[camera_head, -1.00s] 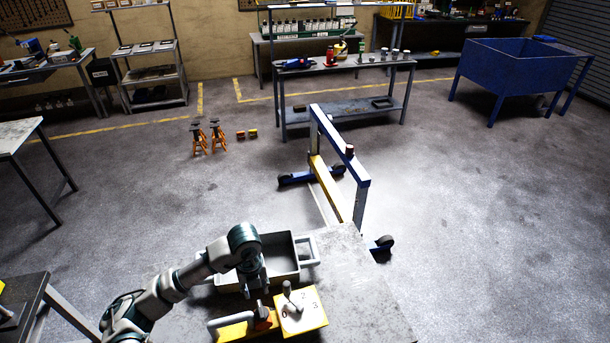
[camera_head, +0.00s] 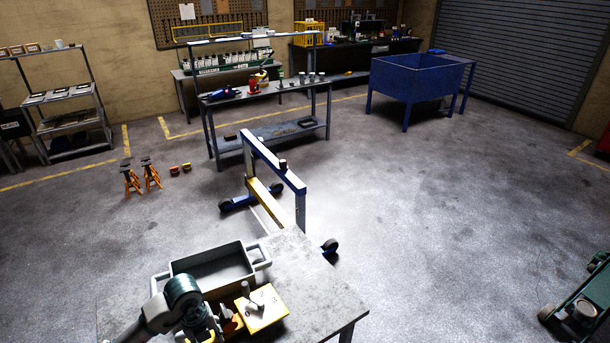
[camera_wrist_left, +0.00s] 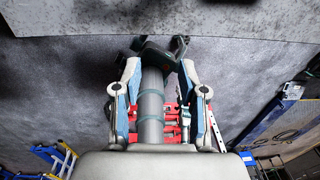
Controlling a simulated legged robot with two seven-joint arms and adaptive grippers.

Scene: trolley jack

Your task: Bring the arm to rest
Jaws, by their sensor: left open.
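My left arm enters the head view at the bottom left. Its grey and dark green wrist end (camera_head: 182,290) is low over the near left part of the table, in front of the grey tray. The fingertips cannot be made out there. In the left wrist view, the two fingers of my left gripper (camera_wrist_left: 160,75) are spread apart, with blue-grey inner sides. A grey cylinder (camera_wrist_left: 150,108) and red parts show between and beyond them. Nothing is seen clamped. My right gripper is in neither view.
The table (camera_head: 310,285) holds a grey tray (camera_head: 212,268) and a yellow block (camera_head: 262,308) with a lever, close to my left arm. A blue and yellow wheeled frame (camera_head: 275,165) stands behind it. A green wheeled machine (camera_head: 585,305) is at right. Open floor lies between.

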